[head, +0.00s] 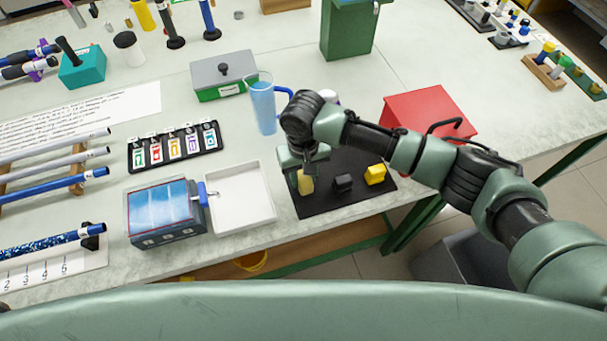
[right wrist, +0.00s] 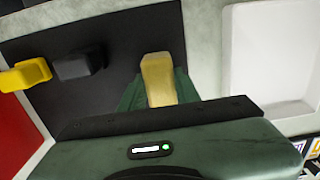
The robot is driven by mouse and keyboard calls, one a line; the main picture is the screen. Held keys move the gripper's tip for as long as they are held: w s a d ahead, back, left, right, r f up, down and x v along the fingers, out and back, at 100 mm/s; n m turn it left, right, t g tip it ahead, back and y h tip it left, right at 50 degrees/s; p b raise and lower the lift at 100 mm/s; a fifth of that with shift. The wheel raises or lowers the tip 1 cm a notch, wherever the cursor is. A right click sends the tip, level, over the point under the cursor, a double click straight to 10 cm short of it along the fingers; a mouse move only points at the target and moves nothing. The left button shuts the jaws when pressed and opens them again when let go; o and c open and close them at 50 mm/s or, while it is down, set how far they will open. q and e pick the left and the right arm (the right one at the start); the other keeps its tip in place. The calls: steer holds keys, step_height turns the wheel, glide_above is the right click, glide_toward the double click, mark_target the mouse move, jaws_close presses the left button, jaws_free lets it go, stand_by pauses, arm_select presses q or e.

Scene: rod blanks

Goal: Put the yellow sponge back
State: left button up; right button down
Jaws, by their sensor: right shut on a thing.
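My right gripper (head: 304,172) is over the left part of a black mat (head: 342,203). It is shut on a pale yellow block that looks like the yellow sponge (head: 305,184). In the right wrist view the sponge (right wrist: 159,78) stands out from between the green fingers (right wrist: 160,92), with the mat (right wrist: 125,25) behind it. I cannot tell whether the sponge's lower end touches the mat. A dark block (head: 343,183) and a bright yellow block (head: 375,175) lie on the mat to its right. My left gripper is not in view.
A white tray (head: 240,219) lies just left of the mat. A blue jug (head: 263,106) stands behind, and a red box (head: 430,112) is behind right, close to my right arm. The table's front edge is close to the mat.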

steer(key=c, duration=1)
jaws_free()
steer(key=shift+f, duration=0.1)
step_height(320, 180, up, 12)
steer(key=shift+r+b, duration=0.2)
steer(key=shift+b, duration=0.65)
